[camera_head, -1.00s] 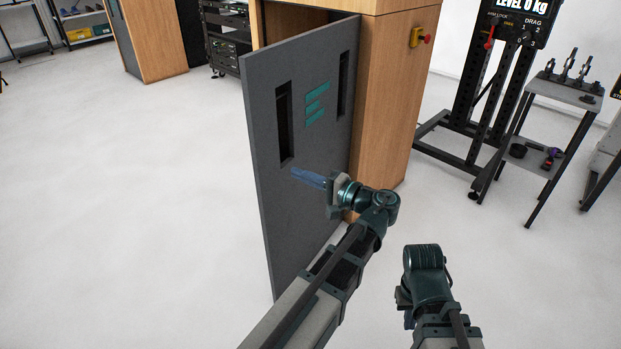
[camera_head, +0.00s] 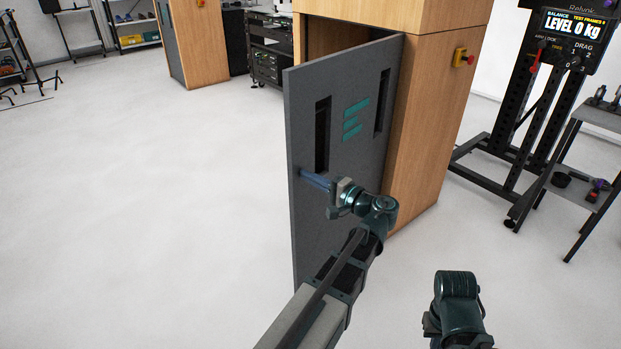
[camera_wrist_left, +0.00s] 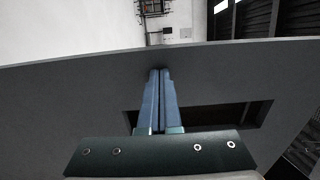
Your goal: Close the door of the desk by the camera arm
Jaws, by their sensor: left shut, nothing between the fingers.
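The desk's grey door (camera_head: 345,155) stands partly open, hinged on its right side to the wooden desk (camera_head: 432,110). It has two dark slots and a green logo. My left gripper (camera_head: 303,174) is shut and empty, its blue fingertips at the door's outer face near the free edge, just below the left slot. In the left wrist view, the shut fingers (camera_wrist_left: 160,72) point at the door panel (camera_wrist_left: 70,95), close to its edge; I cannot tell whether they touch it. My right arm shows at the bottom right of the head view; its fingers are hidden.
A black stand with a screen (camera_head: 573,28) and a grey side table (camera_head: 603,118) are at the right. Another wooden desk (camera_head: 198,45) is at the back left.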

